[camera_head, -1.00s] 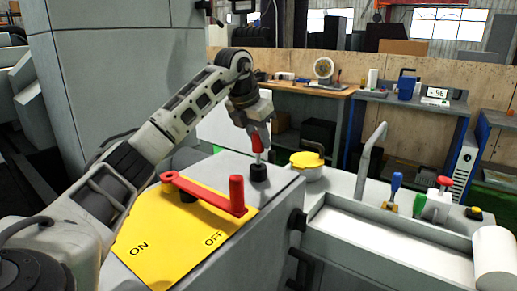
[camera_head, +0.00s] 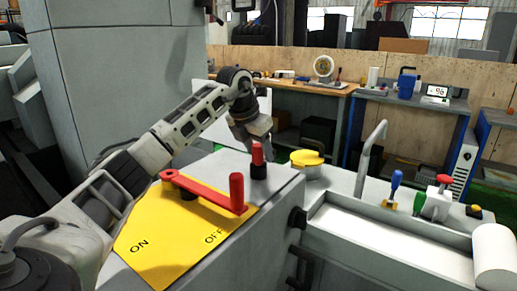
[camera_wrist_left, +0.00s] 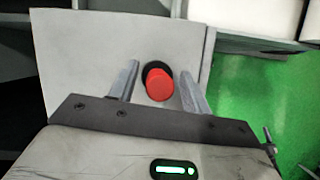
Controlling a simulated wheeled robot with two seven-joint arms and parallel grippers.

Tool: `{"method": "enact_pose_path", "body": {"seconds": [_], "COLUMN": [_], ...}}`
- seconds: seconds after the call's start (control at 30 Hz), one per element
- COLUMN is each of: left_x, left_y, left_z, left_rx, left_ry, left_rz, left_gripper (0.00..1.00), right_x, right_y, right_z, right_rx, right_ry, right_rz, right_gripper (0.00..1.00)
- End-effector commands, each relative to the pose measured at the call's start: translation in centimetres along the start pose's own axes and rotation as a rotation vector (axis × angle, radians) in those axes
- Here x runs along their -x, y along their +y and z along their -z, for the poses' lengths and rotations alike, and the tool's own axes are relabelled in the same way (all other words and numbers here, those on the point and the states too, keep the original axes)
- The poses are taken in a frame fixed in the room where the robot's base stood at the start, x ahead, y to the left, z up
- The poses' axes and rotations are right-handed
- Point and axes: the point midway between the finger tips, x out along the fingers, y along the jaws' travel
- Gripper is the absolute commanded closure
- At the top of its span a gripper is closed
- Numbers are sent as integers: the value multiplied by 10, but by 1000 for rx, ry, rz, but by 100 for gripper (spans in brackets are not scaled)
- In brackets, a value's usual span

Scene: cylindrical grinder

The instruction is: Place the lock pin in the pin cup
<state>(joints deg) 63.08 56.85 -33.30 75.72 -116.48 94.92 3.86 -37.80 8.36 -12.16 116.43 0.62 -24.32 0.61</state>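The lock pin has a red head (camera_head: 257,155) and stands upright in the black pin cup (camera_head: 259,171) on the grey machine top; its shaft is hidden. In the left wrist view the red head (camera_wrist_left: 158,86) covers much of the cup, and the cup's dark rim (camera_wrist_left: 150,68) shows behind it. My left gripper (camera_head: 247,144) is just behind and left of the pin in the head view. In the wrist view its two fingers (camera_wrist_left: 159,74) are spread, with gaps to the red head, and hold nothing. My right gripper is not in view.
A yellow ON/OFF plate (camera_head: 165,245) with a red lever (camera_head: 205,192) lies in front of the cup. A yellow-topped round part (camera_head: 307,159) sits right of it. A bent grey pipe (camera_head: 368,155) and a white trough (camera_head: 390,240) are further right.

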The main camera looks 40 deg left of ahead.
Motion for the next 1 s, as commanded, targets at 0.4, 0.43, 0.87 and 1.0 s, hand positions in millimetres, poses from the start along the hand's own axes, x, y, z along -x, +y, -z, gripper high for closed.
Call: {"method": "enact_pose_path", "body": {"seconds": [0.4, 0.43, 0.87, 1.0], "left_x": [50, 57, 121, 123], "left_y": [0, 0, 0, 0], "left_z": [-3, -3, -2, -1], "left_rx": [-1, -1, 0, 0], "left_ry": [-7, -6, -2, 0], "left_rz": [-1, -1, 0, 0], "left_gripper": [52, 52, 52, 52], "right_x": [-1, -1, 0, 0], "right_y": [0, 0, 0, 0], "right_z": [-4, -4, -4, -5], "right_rx": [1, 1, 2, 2], "right_ry": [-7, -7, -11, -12], "right_rz": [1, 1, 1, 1], "right_gripper": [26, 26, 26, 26]}}
